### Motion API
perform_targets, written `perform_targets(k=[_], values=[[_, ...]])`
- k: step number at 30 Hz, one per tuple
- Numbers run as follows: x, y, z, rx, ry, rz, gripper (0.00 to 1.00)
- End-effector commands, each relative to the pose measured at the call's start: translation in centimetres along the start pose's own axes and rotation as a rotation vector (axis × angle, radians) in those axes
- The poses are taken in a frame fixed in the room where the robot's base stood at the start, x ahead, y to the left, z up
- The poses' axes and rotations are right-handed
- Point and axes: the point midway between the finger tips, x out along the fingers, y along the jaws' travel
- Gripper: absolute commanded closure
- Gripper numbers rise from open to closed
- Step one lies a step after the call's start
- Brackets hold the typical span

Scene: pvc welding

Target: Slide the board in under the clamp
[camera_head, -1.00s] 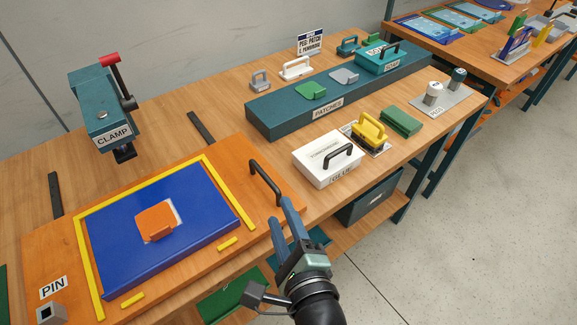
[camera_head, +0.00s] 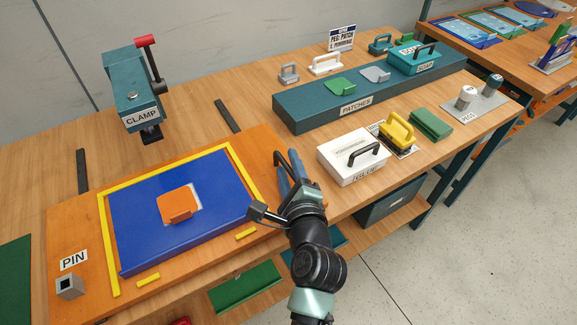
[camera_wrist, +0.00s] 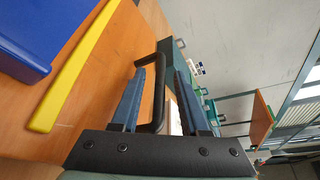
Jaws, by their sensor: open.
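The orange board (camera_head: 75,225) lies flat at the front left of the bench, with yellow strips around a blue pad (camera_head: 140,235) and an orange patch block (camera_head: 175,205) on the pad. The teal clamp (camera_head: 128,90), with a red-tipped lever, stands behind the board; its black foot appears beyond the board's far edge. A black handle (camera_head: 278,165) rises from the board's right side. My gripper (camera_head: 287,168) is open at this handle. In the wrist view, the handle (camera_wrist: 160,90) shows between my blue-grey fingers (camera_wrist: 160,75); I cannot tell whether they touch it.
Two dark strips (camera_head: 227,115) lie on the bench on either side of the clamp. A white box with a black handle (camera_head: 350,158) stands close to the right of my gripper. The teal patches block (camera_head: 310,115) is farther back. Bare wood lies behind the board.

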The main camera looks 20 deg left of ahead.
Motion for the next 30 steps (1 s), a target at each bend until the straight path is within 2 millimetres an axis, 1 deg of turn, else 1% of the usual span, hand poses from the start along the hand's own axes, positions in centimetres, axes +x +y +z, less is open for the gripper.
perform_targets(k=[2,3,5,6,9,30], values=[[-0.02,0.00,0.00,0.000,0.000,0.000,0.57],[-0.03,0.00,0.00,0.000,0.000,0.000,0.64],[-0.03,0.00,0.00,0.000,0.000,0.000,0.75],[-0.04,0.00,0.00,0.000,0.000,0.000,0.82],[-0.04,0.00,-0.01,0.000,0.000,0.000,1.00],[-0.06,0.01,-0.02,0.000,0.000,0.000,1.00]])
